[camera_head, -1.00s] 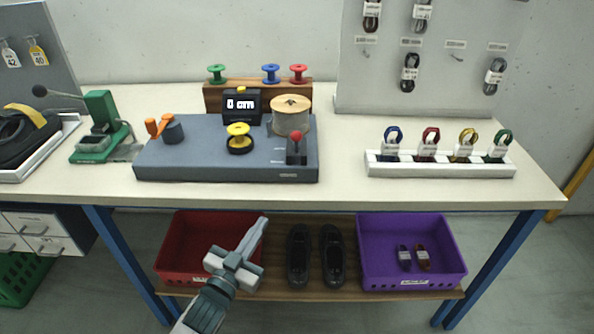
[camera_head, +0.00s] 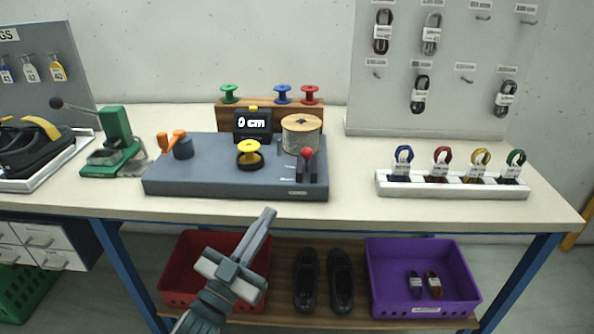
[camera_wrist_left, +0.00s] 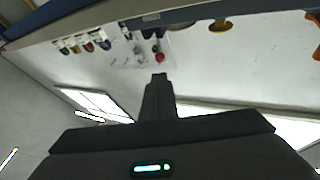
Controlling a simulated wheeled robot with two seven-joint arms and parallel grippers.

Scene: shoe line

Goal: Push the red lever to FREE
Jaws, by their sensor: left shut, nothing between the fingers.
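The red lever (camera_head: 307,153) is a red knob on a dark mount at the right front of the grey machine (camera_head: 220,179). Its position labels are too small to read. The red knob also shows in the left wrist view (camera_wrist_left: 159,58), beyond the fingertips. My left gripper (camera_head: 268,214) is shut and empty. Its fingers point up towards the table's front edge, below and to the left of the lever, and look apart from it. The shut fingers also show in the left wrist view (camera_wrist_left: 159,78). My right gripper is not in view.
The machine carries an orange crank (camera_head: 173,140), a yellow spool (camera_head: 249,154), a "0 cm" display (camera_head: 253,124) and a wooden spool (camera_head: 301,135). A white rack (camera_head: 452,190) of laces stands to the right. Bare tabletop lies between. Bins sit on the shelf below.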

